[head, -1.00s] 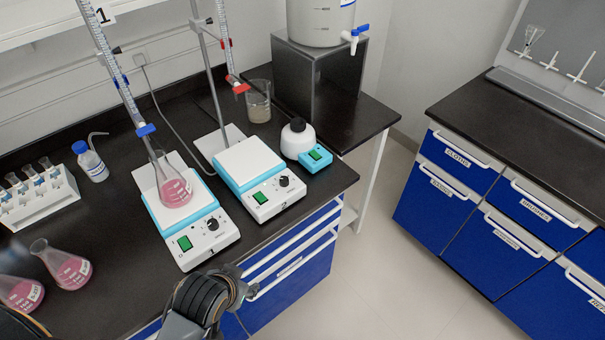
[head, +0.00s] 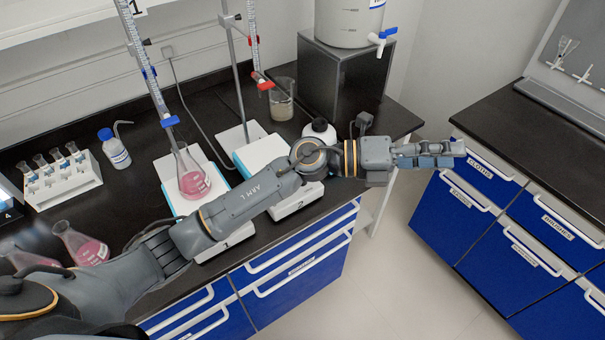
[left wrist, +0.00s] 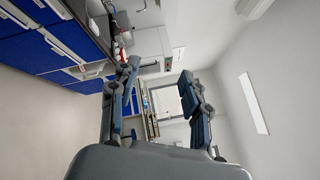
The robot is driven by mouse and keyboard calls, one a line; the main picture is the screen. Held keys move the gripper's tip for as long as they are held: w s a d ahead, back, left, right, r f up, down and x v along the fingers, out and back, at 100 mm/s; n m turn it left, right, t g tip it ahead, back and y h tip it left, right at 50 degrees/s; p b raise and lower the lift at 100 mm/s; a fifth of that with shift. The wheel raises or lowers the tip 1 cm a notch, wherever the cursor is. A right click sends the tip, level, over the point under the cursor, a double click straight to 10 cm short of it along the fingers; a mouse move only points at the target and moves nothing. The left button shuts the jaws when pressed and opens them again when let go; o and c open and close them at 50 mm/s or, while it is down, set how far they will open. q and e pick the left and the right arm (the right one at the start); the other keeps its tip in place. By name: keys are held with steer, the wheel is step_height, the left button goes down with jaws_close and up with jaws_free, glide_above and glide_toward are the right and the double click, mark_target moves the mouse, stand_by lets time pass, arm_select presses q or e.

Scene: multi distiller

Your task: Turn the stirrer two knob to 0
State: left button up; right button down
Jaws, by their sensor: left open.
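Stirrer two (head: 296,200), the white and blue plate with the label 2, stands on the black bench in the head view. My left arm passes in front of it and hides its knob. My left gripper (head: 462,148) is stretched out to the right, past the bench's right end, in front of the blue drawers across the gap. In the left wrist view its two fingers (left wrist: 163,100) are spread apart with nothing between them. Stirrer one (head: 212,246), partly behind my arm, bears a flask of pink liquid (head: 193,182). My right gripper is not in view.
Burettes (head: 143,60) on stands rise behind the stirrers. A beaker (head: 282,103) and a white bottle (head: 319,130) stand near a dark box (head: 350,85) bearing a tank. A tube rack (head: 60,181) and pink flasks (head: 80,245) are at the left. Open floor (head: 385,270) lies between the counters.

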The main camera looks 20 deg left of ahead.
arm_select(q)
steer(key=w+a+f+m+g+y, duration=0.35)
steer(key=a+f+m+y, duration=0.3)
steer(key=f+y, duration=0.35)
steer(key=w+a+y, duration=0.2)
steer(key=a+y, duration=0.3)
steer(key=a, duration=0.5)
steer(key=w+a+y, duration=0.3)
steer(key=a+y, duration=0.1)
steer(key=a, duration=0.6)
steer(key=shift+n+g, duration=0.25)
steer(key=shift+n, duration=0.1)
steer(key=f+p, duration=0.2)
steer(key=f, duration=0.4)
steer(key=f+p, duration=0.2)
steer(key=f, duration=0.5)
steer(key=shift+a+f, duration=0.2)
steer(key=shift+f, duration=0.1)
steer(key=shift+c, duration=0.2)
jaws_close()
